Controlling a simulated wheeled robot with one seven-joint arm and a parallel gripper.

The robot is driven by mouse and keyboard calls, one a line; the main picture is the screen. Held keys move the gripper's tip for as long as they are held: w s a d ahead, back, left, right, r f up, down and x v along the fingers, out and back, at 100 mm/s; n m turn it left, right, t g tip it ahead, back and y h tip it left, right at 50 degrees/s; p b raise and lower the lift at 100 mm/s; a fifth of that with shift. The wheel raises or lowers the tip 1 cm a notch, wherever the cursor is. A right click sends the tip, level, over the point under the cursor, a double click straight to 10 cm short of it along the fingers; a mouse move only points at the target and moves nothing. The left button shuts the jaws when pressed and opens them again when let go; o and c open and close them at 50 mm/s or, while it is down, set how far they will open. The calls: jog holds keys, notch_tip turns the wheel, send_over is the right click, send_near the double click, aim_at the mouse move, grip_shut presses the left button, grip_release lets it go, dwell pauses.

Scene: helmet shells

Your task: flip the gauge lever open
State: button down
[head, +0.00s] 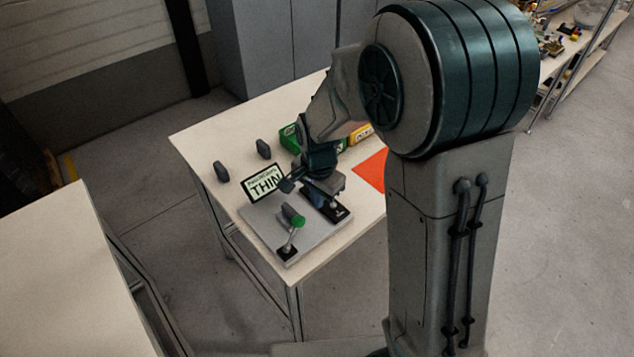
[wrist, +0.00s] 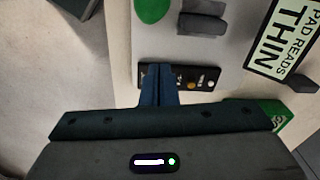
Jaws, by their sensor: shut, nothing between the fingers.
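The lever (head: 292,238) is a metal rod rising from a small black base on a grey plate (head: 265,229), with a green knob (head: 299,221) at its top. A green round shape, probably this knob (wrist: 153,9), is cut by the top edge of the wrist view. A dark block (wrist: 203,22) lies beside it. My gripper (head: 316,195) is over the plate's far side, apart from the knob. In the wrist view, its blue fingers (wrist: 158,70) are together and empty, in front of a black panel (wrist: 208,80) that they partly hide. Contact with the panel cannot be told.
A "PAD READS THIN" sign (head: 264,183) stands behind the plate. Two dark pads (head: 221,172) (head: 263,149) stand at the table's far left. The table's near corner (head: 300,276) is clear.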

aim_at(293, 232)
jog(key=shift+s+a+p, duration=0.6)
jog(key=shift+s+a, duration=0.75)
jog(key=shift+s, duration=0.05)
jog(key=shift+w, duration=0.1)
